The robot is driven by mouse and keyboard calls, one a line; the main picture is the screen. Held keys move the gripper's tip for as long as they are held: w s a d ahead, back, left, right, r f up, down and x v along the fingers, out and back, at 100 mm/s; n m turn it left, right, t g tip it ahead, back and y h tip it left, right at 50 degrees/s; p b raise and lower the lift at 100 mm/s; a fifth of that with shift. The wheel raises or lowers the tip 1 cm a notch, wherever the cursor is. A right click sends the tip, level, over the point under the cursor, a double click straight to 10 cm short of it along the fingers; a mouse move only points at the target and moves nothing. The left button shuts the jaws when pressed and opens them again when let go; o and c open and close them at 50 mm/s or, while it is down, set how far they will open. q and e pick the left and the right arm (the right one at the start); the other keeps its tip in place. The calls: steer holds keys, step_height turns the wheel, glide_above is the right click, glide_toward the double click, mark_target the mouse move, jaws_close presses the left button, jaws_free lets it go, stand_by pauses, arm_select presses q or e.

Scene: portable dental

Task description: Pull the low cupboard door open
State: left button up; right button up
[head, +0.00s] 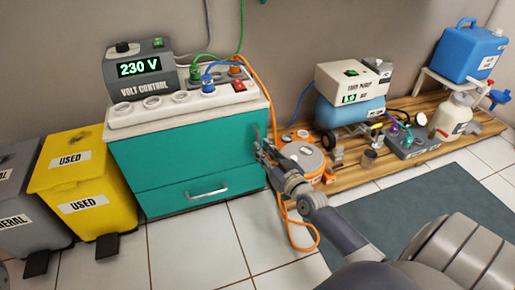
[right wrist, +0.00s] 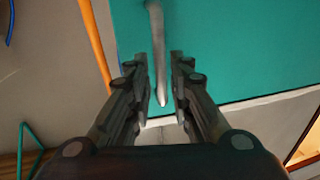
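The low teal cupboard (head: 185,150) stands against the wall under a white top, and its door looks shut. The door's upright metal handle (right wrist: 158,45) shows in the right wrist view, running down between my finger pads. My right gripper (head: 262,148) is at the right side of the cupboard front. In the right wrist view my gripper (right wrist: 162,75) has its fingers apart on either side of the handle, with narrow gaps. The arm partly hides the handle in the head view. My left gripper is not in view.
A drawer with a horizontal handle (head: 207,194) is at the cupboard's bottom. An orange cable (head: 272,115) hangs beside its right side and loops onto the floor. A yellow bin (head: 85,185) stands left. A wooden platform (head: 350,175) with equipment is right. The tiled floor in front is clear.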

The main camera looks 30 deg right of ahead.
steer(key=shift+w+b, duration=0.65)
steer(key=shift+w, duration=1.3)
jaws_close()
